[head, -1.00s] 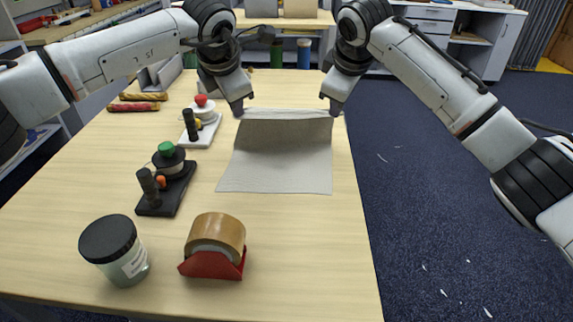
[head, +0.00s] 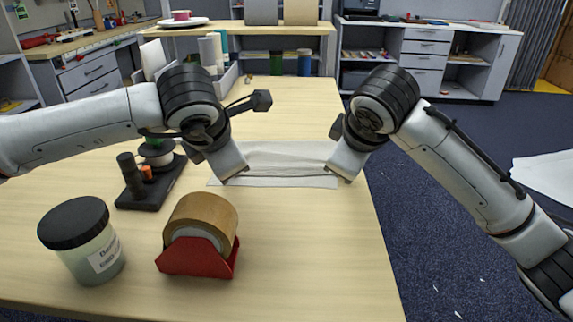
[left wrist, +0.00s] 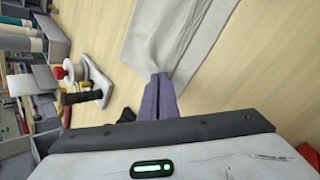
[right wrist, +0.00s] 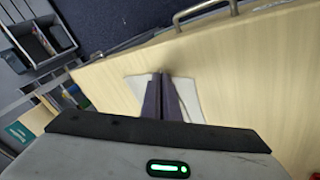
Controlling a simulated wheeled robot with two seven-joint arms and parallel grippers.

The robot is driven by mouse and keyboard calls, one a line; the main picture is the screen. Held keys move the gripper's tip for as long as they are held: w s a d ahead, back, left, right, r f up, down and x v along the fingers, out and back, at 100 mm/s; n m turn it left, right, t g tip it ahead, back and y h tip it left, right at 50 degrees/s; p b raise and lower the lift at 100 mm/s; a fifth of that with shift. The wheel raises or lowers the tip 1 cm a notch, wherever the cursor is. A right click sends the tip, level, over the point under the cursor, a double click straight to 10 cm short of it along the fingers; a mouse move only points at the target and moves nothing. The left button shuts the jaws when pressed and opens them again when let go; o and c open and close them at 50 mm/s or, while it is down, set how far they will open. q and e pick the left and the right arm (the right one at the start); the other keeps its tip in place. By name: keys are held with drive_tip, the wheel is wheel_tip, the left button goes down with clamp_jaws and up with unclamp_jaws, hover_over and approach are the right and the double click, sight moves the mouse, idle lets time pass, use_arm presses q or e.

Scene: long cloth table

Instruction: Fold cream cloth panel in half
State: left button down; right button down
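The cream cloth panel (head: 288,158) lies on the table, doubled over toward me. Its far edge is drawn close to its near edge, and a narrow strip of the lower layer shows in front. My left gripper (head: 237,179) is low at the cloth's left near corner. Its fingers (left wrist: 161,96) look shut on the cloth's corner in the left wrist view. My right gripper (head: 343,176) is low at the right near corner. Its fingers (right wrist: 166,97) are together, with cloth (right wrist: 187,97) showing on both sides. The grippers hide both corners in the head view.
A tape roll in a red holder (head: 198,257) and a lidded jar (head: 82,243) stand at the front left. A black stand with knobs (head: 150,185) is partly behind my left arm. The table's right edge is close to my right gripper. The table front right is clear.

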use_arm(q)
drive_tip(key=shift+a, duration=0.2)
use_arm(e)
drive_tip(key=shift+d, duration=0.15)
use_arm(q)
drive_tip(key=c, duration=1.7)
unclamp_jaws()
drive_tip(key=shift+d, duration=0.1)
use_arm(e)
drive_tip(key=c, duration=1.7)
unclamp_jaws()
use_arm(q)
drive_tip(key=shift+s+f, duration=0.1)
use_arm(e)
drive_tip(key=shift+s, duration=0.1)
